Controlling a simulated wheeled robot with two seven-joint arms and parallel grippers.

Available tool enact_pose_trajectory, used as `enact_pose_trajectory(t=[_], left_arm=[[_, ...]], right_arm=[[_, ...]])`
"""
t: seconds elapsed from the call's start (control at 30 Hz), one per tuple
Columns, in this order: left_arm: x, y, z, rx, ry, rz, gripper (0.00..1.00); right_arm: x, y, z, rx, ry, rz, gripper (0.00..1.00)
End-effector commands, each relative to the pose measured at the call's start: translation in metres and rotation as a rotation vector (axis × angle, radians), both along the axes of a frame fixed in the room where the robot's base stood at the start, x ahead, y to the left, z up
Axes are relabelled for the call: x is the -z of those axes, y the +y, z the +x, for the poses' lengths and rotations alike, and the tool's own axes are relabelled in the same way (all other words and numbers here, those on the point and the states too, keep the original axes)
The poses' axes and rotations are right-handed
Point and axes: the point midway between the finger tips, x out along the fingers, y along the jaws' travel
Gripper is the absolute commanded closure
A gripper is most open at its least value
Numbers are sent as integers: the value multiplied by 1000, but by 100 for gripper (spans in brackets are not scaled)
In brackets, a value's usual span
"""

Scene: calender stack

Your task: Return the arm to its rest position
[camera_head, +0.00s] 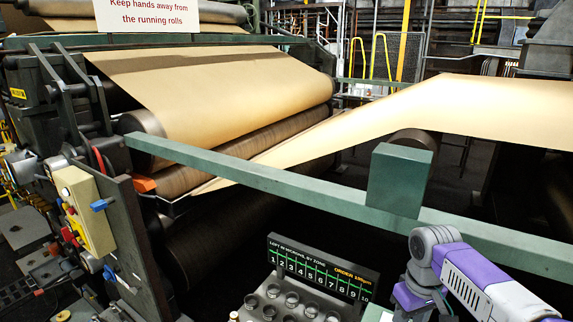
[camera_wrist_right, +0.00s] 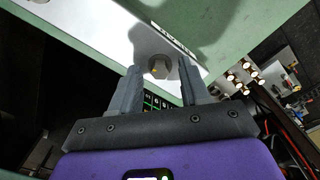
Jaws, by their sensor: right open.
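My right arm (camera_head: 490,280), purple and white, comes in from the lower right in the head view. Its gripper is not clearly visible there. In the right wrist view my right gripper (camera_wrist_right: 158,80) has two grey fingers spread apart, with nothing held between them. A round metal knob or bolt (camera_wrist_right: 158,67) on a silver plate shows beyond the gap between the fingertips. I cannot tell how far the fingers are from it. My left gripper is not in view.
A long green beam (camera_head: 290,189) with a green box (camera_head: 400,180) crosses in front of the rolls and tan sheet (camera_head: 220,95). A numbered board (camera_head: 322,268) stands below, with several round dark cups (camera_head: 292,299) in front. A control box (camera_head: 84,210) is at left.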

Motion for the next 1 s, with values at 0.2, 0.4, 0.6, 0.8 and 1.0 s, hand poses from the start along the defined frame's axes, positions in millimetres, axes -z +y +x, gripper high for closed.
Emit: enact_pose_trajectory(t=[0.2,0.4,0.6,0.8,1.0], left_arm=[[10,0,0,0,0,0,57],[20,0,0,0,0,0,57],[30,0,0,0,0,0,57],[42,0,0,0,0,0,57],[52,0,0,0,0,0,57]], right_arm=[[2,0,0,-215,-1,-1,54],[2,0,0,-413,-1,0,54],[3,0,0,-613,0,0,54],[3,0,0,-812,-1,0,54],[2,0,0,-975,-1,0,54]])
